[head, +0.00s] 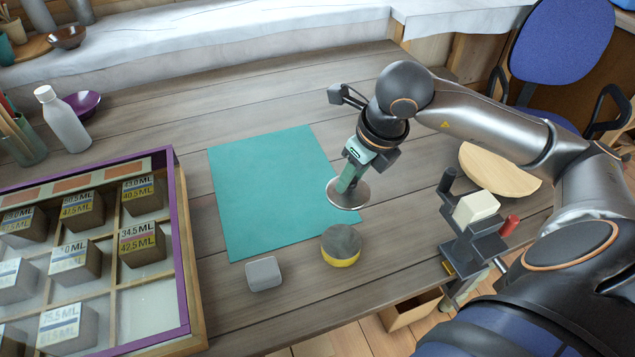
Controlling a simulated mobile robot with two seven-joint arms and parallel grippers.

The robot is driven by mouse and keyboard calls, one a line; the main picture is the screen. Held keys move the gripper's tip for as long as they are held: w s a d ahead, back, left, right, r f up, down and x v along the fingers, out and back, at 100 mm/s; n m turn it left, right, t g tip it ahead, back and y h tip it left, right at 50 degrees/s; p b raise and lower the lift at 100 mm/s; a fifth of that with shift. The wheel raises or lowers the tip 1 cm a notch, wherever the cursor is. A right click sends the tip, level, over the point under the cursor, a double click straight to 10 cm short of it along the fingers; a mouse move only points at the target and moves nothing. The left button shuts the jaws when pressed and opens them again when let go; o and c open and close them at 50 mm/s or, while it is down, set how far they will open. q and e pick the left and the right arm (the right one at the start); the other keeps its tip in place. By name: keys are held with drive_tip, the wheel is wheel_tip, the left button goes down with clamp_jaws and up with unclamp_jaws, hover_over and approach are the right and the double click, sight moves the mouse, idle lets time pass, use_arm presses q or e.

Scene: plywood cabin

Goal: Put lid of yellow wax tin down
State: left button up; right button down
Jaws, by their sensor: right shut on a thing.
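The lid (350,198), a round silver-grey disc, is held by my right gripper (352,178) above the near right part of the teal mat (262,185). The gripper is shut on it, and its fingers hide part of the lid. The lid is apart from the yellow wax tin; whether it touches the mat I cannot tell. The yellow wax tin (341,258) is a short round tin with a yellow side and a dark grey top face. It stands on the wooden table (300,310) just off the mat's near right corner. My left gripper is not in view.
A small grey box (263,274) stands left of the tin. A compartment case (183,250) with several labelled blocks fills the left. A dark vise-like fixture (470,243) sits at the table's right edge, near a round wooden board (498,172). Most of the mat is bare.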

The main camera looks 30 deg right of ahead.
drive_tip(key=w+f, duration=0.2)
drive_tip(key=w, duration=0.1)
drive_tip(key=w+f, duration=0.2)
drive_tip(key=w, duration=0.1)
drive_tip(key=w+f+p, duration=0.1)
drive_tip(key=w+f, duration=0.2)
drive_tip(key=shift+w+a, duration=0.1)
drive_tip(key=shift+w, duration=0.05)
drive_tip(key=shift+w+f, duration=0.55)
drive_tip(key=shift+f, duration=0.15)
wheel_tip(320, 180, down, 2)
drive_tip(key=shift+f, duration=0.5)
drive_tip(key=shift+f, duration=0.1)
drive_tip(key=c, duration=1)
unclamp_jaws()
drive_tip(key=shift+f, duration=0.1)
drive_tip(key=o, duration=0.4)
drive_tip(key=shift+o, duration=0.2)
